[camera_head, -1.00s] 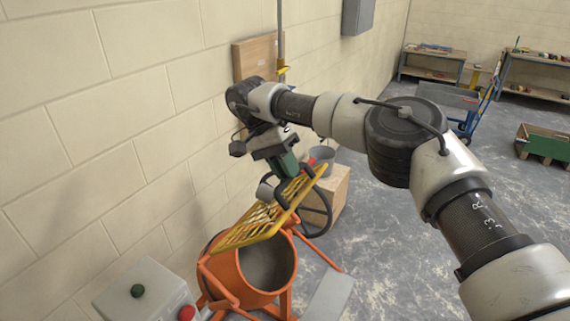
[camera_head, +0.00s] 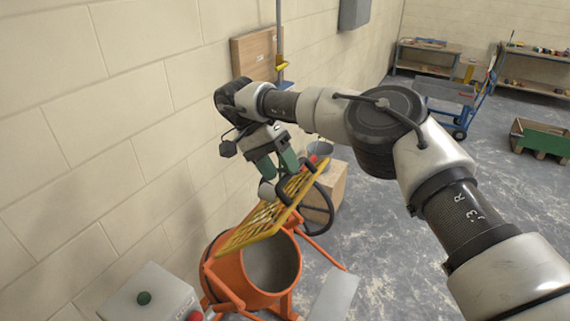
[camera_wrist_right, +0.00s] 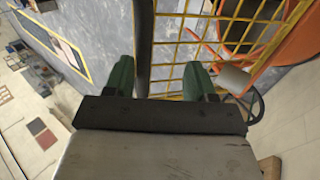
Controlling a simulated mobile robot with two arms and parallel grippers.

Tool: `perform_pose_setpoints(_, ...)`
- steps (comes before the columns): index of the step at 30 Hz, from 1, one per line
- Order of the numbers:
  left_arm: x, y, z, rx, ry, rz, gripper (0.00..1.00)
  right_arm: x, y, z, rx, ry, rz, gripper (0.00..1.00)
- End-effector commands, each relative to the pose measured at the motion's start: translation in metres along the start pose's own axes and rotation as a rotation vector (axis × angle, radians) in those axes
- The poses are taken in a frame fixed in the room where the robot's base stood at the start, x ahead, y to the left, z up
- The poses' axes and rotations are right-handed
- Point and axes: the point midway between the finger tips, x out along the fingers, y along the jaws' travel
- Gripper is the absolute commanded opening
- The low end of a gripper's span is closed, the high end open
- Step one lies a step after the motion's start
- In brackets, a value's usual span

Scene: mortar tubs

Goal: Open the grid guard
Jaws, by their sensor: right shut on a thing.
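The yellow grid guard (camera_head: 262,218) is tilted up over the mouth of the orange mixer drum (camera_head: 270,268). A dark padded handle bar runs along its raised side. My right gripper (camera_head: 282,178) is at the guard's upper part, shut on it. In the right wrist view, its green fingers (camera_wrist_right: 160,70) stand on either side of the dark bar (camera_wrist_right: 143,45), with the yellow grid (camera_wrist_right: 180,50) beyond. The exact contact is partly hidden. The drum also shows in the right wrist view (camera_wrist_right: 293,48). My left gripper is not in view.
A block wall (camera_head: 130,130) runs close along the left. A grey box with green and red buttons (camera_head: 150,292) stands at the lower left. A dark handwheel (camera_head: 318,212) and a wooden box (camera_head: 335,190) are behind the drum. Open floor lies to the right.

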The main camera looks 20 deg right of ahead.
Motion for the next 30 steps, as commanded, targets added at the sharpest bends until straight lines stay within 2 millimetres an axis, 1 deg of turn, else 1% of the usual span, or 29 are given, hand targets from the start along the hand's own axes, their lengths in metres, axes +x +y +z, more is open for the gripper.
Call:
perform_pose_setpoints(1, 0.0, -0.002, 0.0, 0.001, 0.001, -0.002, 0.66, 0.002, -0.004, 0.002, -0.009, -0.001, -0.007, 0.42)
perform_pose_setpoints(6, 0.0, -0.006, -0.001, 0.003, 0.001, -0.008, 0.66, 0.001, -0.003, 0.002, -0.008, -0.001, -0.008, 0.42)
perform_pose_setpoints(20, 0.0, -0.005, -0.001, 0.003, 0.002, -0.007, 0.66, -0.001, -0.001, 0.0, -0.004, 0.001, -0.009, 0.42)
perform_pose_setpoints(23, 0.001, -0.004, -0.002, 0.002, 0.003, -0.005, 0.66, -0.007, 0.004, 0.0, -0.001, 0.004, -0.01, 0.42)
perform_pose_setpoints(26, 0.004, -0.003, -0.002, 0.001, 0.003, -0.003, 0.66, -0.019, 0.014, 0.0, 0.002, 0.007, -0.011, 0.42)
perform_pose_setpoints(29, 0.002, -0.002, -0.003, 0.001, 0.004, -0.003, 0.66, -0.037, 0.029, 0.002, 0.003, 0.008, -0.011, 0.42)
perform_pose_setpoints(30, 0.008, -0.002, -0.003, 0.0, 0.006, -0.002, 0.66, -0.03, 0.035, 0.001, 0.0, 0.003, -0.009, 0.42)
